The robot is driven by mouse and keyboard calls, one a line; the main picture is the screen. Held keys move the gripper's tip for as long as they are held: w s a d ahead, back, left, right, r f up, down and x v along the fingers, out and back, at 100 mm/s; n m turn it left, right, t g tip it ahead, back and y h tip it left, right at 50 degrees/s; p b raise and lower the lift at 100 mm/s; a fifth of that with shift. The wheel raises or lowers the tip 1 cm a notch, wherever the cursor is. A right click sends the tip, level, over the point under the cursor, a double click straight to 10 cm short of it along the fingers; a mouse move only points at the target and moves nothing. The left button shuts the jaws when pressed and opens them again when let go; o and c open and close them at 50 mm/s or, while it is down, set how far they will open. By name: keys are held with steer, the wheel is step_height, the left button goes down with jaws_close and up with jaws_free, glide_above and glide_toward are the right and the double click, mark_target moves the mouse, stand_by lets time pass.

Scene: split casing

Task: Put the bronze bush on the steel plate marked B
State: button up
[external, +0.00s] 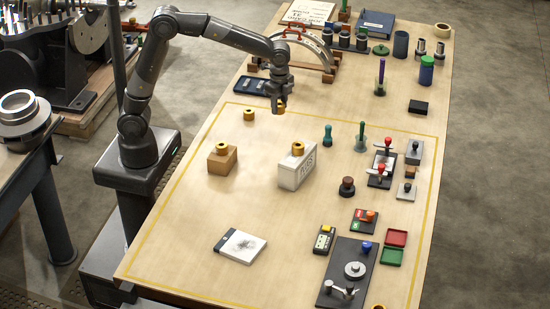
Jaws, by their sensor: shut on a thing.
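My gripper (277,99) points down over the far left part of the marked area. It is shut on a bronze bush (281,108), a small gold-coloured ring partly hidden by the fingers. I cannot tell whether the bush touches the table. A similar bush (249,114) sits on the table to the left and nearer. Another bush (221,149) is on a brown block (222,164), and one more (297,148) tops a pale grey block (290,175) with dark lettering on its side. I cannot make out a steel plate marked B.
A yellow line borders the work area on the wooden table (185,240). Right of the blocks stand stamps, a dark knob (347,187) and small trays (397,238). A dark flat case (250,86) and a curved metal frame (308,50) lie behind my gripper.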

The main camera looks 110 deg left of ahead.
step_height(320, 180, up, 6)
steer(key=w+d+m, duration=0.2)
steer(key=d+m, duration=0.2)
steer(key=d, duration=1)
steer(key=w+d+m, duration=0.2)
steer(key=d+m, duration=0.3)
steer(key=d, duration=0.9)
steer(key=s+d+m, duration=0.3)
steer(key=s+d, duration=0.2)
steer(key=d, duration=0.5)
steer(key=s+d+m, duration=0.3)
steer(key=s+d, duration=0.2)
steer(key=d, duration=0.5)
steer(key=s+d+m, duration=0.3)
steer(key=s+d, duration=0.1)
steer(key=d, duration=0.6)
glide_above(234, 236)
steer(key=f, duration=0.7)
steer(key=s+f, duration=0.1)
steer(key=f, duration=0.3)
steer(key=shift+d+f, duration=0.2)
steer(key=shift+d, duration=0.1)
steer(key=shift+w+a+f, duration=0.2)
steer(key=shift+w+f, duration=0.15)
steer(key=shift+w, duration=0.15)
steer(key=shift+f, duration=1.95)
